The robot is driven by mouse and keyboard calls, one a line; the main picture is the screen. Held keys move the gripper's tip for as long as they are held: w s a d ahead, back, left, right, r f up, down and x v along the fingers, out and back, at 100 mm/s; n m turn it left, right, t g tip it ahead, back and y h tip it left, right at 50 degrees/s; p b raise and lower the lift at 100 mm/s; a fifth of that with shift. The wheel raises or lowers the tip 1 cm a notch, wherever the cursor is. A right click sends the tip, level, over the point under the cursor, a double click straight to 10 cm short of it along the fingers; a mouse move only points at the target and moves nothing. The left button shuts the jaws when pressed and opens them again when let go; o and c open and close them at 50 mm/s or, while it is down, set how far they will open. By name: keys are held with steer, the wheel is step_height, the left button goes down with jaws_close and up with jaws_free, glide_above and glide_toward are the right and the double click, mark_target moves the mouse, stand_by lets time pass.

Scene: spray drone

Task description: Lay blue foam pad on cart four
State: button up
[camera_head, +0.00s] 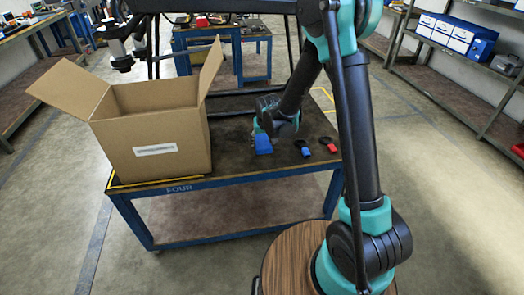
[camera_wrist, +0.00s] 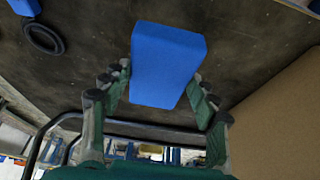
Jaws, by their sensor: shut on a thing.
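The blue foam pad (camera_head: 263,144) is a small block at the tip of my arm, over the dark top of the cart marked FOUR (camera_head: 232,172). My gripper (camera_head: 261,130) is shut on it. In the wrist view the pad (camera_wrist: 168,62) sits between the two green-and-grey fingers of my gripper (camera_wrist: 160,88), one on each side. Its far part sticks out past the fingers, above the dark cart top (camera_wrist: 255,40). I cannot tell whether the pad touches the top.
A large open cardboard box (camera_head: 150,135) stands on the cart's left half and shows in the wrist view (camera_wrist: 285,115). A black ring (camera_wrist: 43,38) lies on the top. Shelving (camera_head: 455,75) stands at right.

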steer(key=shift+f, duration=2.85)
steer(key=o, duration=0.7)
steer(key=shift+f, duration=0.15)
steer(key=shift+o, duration=0.2)
steer(key=v, duration=1.2)
steer(key=s+d+r+m, duration=0.1)
steer(key=s+d+r, duration=0.1)
steer(key=s+d, duration=0.45)
steer(key=s+d+r+m, duration=0.1)
steer(key=s+d+r, duration=0.25)
steer(key=d, duration=0.65)
steer(key=s+d+f+m+h, duration=0.1)
steer(key=s+d+f, duration=0.1)
steer(key=s+d, duration=0.6)
steer(key=s, duration=0.4)
steer(key=shift+s+d, duration=0.2)
steer(key=shift+f, duration=0.1)
